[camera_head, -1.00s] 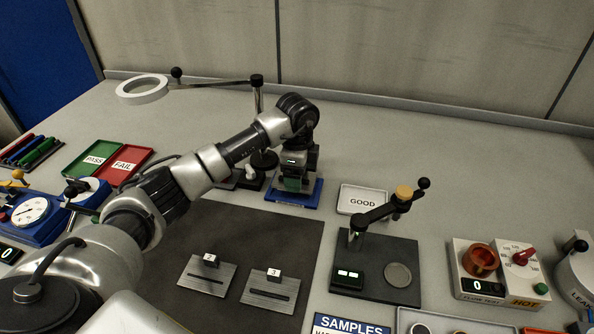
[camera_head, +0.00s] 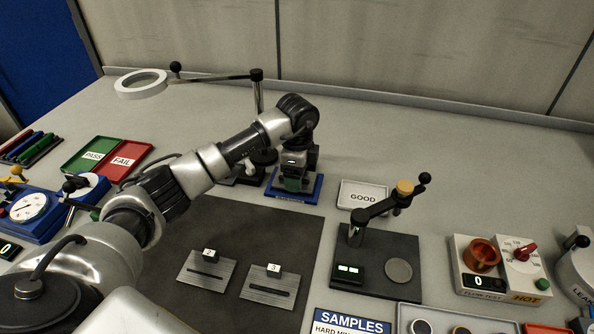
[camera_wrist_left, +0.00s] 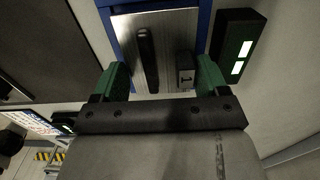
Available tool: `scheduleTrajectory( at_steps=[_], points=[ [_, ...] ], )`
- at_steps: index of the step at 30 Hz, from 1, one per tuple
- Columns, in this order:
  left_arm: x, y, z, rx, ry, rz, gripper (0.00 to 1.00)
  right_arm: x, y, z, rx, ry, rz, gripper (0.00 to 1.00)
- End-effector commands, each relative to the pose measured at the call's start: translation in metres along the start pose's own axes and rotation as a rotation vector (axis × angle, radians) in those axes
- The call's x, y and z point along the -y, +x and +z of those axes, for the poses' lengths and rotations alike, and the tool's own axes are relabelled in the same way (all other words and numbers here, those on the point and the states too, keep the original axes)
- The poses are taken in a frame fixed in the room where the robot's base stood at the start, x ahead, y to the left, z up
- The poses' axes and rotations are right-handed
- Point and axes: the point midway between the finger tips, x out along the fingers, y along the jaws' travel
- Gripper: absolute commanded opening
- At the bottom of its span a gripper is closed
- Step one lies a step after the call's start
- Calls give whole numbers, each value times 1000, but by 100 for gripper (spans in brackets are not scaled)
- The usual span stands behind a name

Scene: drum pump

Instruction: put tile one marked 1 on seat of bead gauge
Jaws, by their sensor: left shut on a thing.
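Tile one, a silvery plate (camera_wrist_left: 165,22) with a dark raised bar and a small block marked 1 (camera_wrist_left: 185,75), is between the green fingertips of my left gripper (camera_wrist_left: 160,78) in the left wrist view. The gripper is shut on it. The blue base of the bead gauge (camera_wrist_left: 205,20) shows around the tile's edges; I cannot tell whether the tile rests fully on the seat. In the head view my left gripper (camera_head: 294,184) points down over the blue base (camera_head: 293,200), and the tile is hidden there. My right gripper is not in view.
Tiles marked 2 (camera_head: 192,271) and 3 (camera_head: 251,291) lie on the dark mat (camera_head: 285,235). A GOOD tray (camera_head: 376,191) and a dark gauge stand (camera_head: 405,245) stand right of the blue base.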

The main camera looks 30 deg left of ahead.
Motion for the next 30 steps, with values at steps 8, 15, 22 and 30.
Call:
scheduleTrajectory(
  at_steps=[8,15,22,30],
  points=[
    [0,1,0,-1,0,-2,41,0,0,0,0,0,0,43],
    [0,2,0,-1,0,-1,41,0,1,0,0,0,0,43],
    [0,5,0,-1,0,-1,41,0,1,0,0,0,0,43],
    [0,9,0,0,0,-1,41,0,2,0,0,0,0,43]
  ],
)
